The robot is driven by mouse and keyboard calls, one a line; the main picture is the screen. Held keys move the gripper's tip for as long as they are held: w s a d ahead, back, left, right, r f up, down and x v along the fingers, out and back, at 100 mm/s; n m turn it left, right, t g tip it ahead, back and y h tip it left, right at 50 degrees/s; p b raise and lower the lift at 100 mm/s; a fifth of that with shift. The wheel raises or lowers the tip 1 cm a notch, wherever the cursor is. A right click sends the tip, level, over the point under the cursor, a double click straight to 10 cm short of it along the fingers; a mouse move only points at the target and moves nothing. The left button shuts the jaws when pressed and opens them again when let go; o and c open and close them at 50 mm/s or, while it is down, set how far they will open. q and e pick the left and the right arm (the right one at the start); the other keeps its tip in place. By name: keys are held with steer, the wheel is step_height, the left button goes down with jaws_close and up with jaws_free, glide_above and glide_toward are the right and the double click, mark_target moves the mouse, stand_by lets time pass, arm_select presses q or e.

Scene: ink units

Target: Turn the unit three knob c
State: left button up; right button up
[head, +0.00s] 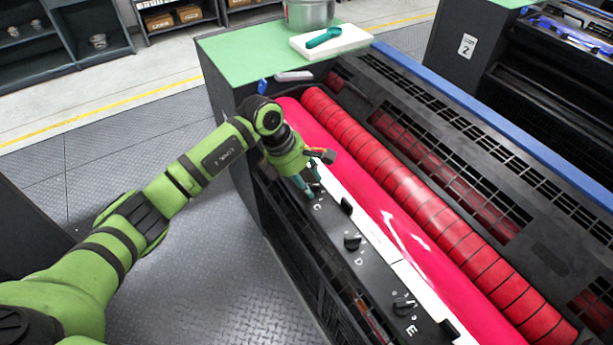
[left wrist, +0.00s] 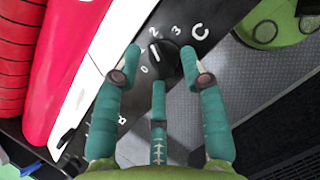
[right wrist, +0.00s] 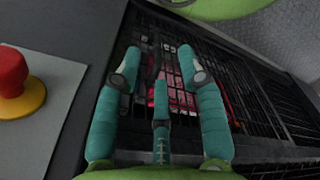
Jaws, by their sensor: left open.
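Knob C (left wrist: 165,60) is a black dial on the black panel strip, with the numbers 0, 2 and 3 readable around it. Its white mark points up and left, to the low-number side; I cannot tell its exact setting. My left gripper (left wrist: 161,54) is open, one teal finger on each side of the knob; I cannot tell whether they touch it. In the head view my left gripper (head: 309,189) hides the knob beside the printed C. My right gripper (right wrist: 159,58) is open and empty, in front of a black grille.
Knob D (head: 352,242) and knob E (head: 403,306) sit further along the strip. The pink roller (head: 360,190) and red roller (head: 400,185) run beside it. A red button (right wrist: 12,75) is left in the right wrist view. A green top (head: 240,60) holds a pot (head: 309,15).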

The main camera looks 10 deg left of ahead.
arm_select(q)
jaws_close()
steer(key=shift+n, duration=0.4)
steer(key=n+b, duration=0.1)
steer(key=n+t+b, duration=0.1)
steer(key=n, duration=0.1)
steer(key=n+y+b, duration=0.1)
steer(key=shift+s+d+f+n+t, duration=0.1)
steer(key=shift+s+f+n+t, duration=0.05)
steer(key=shift+s+n+t, duration=0.2)
steer(key=shift+s+d+n+t+y+b, duration=0.1)
steer(key=shift+n+t+y+b, duration=0.25)
steer(key=shift+n+b, duration=0.6)
steer(key=shift+s+d+n+t+y+b, duration=0.1)
steer(key=shift+n+y+b, duration=0.45)
steer(key=shift+n, duration=0.65)
jaws_free()
